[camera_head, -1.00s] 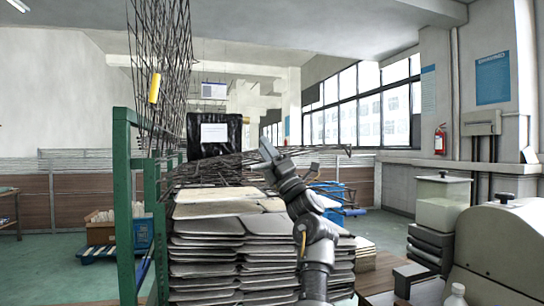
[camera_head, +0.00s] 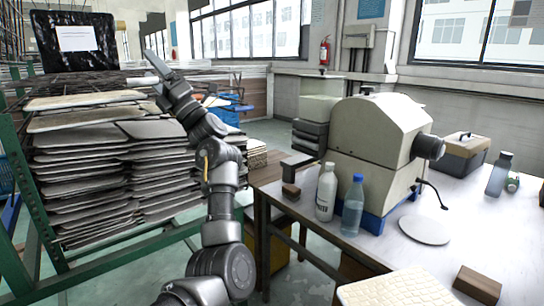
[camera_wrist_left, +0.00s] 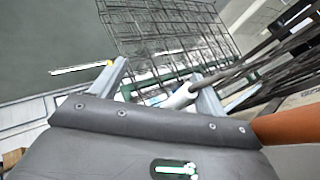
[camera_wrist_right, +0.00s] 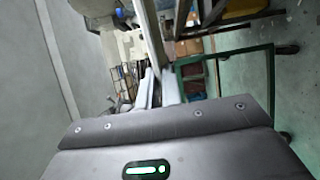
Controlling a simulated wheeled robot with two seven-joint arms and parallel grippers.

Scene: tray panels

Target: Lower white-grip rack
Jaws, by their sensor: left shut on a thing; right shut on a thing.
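In the left wrist view my left gripper (camera_wrist_left: 162,86) is around a white grip (camera_wrist_left: 180,97), which lies close to its right finger. A dark rod runs from that grip to the upper right. A wire rack (camera_wrist_left: 165,38) spreads out beyond the fingers. In the head view my left arm rises through the middle and its hand is beside the stack of panels. In the right wrist view my right gripper (camera_wrist_right: 155,88) is closed on a pale bar (camera_wrist_right: 150,35) that runs upward. My right gripper does not show in the head view.
A stack of grey panels (camera_head: 100,160) stands in a green frame (camera_head: 25,215) at the left. At the right is a table (camera_head: 450,225) with a beige machine (camera_head: 375,145), a white bottle (camera_head: 326,192), a blue bottle (camera_head: 353,205) and a toolbox (camera_head: 465,150). Green floor shows beyond.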

